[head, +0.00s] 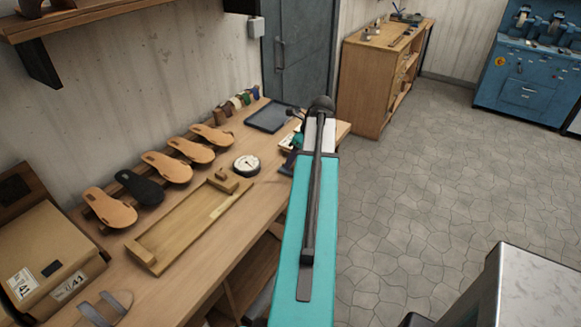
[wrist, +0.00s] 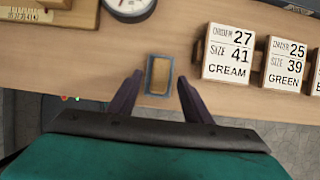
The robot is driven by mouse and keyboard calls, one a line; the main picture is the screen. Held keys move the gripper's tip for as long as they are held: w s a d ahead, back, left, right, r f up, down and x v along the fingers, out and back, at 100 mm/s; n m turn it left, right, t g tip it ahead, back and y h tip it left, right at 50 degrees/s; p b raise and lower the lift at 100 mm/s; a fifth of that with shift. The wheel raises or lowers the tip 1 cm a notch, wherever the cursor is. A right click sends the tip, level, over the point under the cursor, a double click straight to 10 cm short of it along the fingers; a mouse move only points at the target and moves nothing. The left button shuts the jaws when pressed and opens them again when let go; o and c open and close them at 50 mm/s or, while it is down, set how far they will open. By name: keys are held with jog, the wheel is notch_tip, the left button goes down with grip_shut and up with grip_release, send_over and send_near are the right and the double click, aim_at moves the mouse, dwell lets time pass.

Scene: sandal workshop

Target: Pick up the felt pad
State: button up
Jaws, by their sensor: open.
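In the wrist view, a small rectangular piece (wrist: 150,88) with a blue-grey border and a tan middle lies on the wooden bench. I cannot tell for sure whether it is the felt pad or a shallow holder. My gripper (wrist: 160,86) is open, its two dark fingers on either side of the near part of this piece, with nothing held. In the head view my arm hides most of the gripper and this piece. A small dark flat piece (head: 52,266) lies on the cardboard box (head: 75,240) at the left.
Order blocks marked CREAM (wrist: 228,55) and GREEN (wrist: 284,66) stand right of the gripper. A round dial (head: 246,165), a wooden jig (head: 190,222), several sandal soles (head: 110,207) and a dark tray (head: 270,116) are on the bench. The bench's near edge is close to the gripper.

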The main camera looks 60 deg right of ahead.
jog(key=shift+x, duration=1.15)
jog(key=shift+c, duration=0.2)
grip_shut()
